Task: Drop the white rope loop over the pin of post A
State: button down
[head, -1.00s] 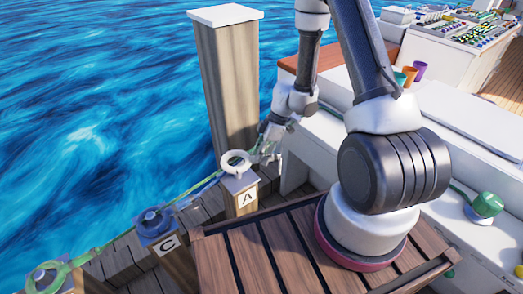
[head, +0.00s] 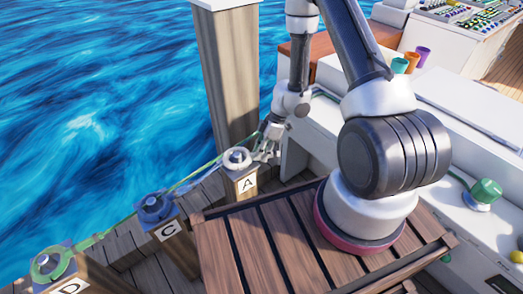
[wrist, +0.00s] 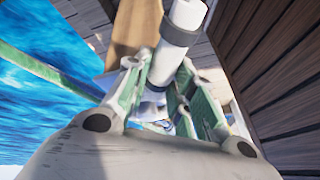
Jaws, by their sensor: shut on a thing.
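The white rope loop (head: 237,158) is at the top of post A (head: 245,185), a square wooden post with a white "A" label. The loop looks roughly level there. The pin is not clearly visible, so I cannot tell whether the loop is around it or just above it. My gripper (head: 266,152) is right beside the loop, on its right. In the wrist view, my gripper (wrist: 170,95) has its green-padded fingers shut on a white piece with black bands (wrist: 183,22), which appears to be part of the loop.
Post C (head: 160,215) with a blue loop and post D (head: 65,275) with a green loop stand to the lower left. A tall white-capped piling (head: 228,75) rises behind post A. A green line (head: 120,223) runs along the dock edge by the water.

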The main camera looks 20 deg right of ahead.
jog(key=shift+f, duration=0.3)
dwell(0.5)
jog(key=c, duration=1.1)
grip_release()
jog(key=v, duration=1.2)
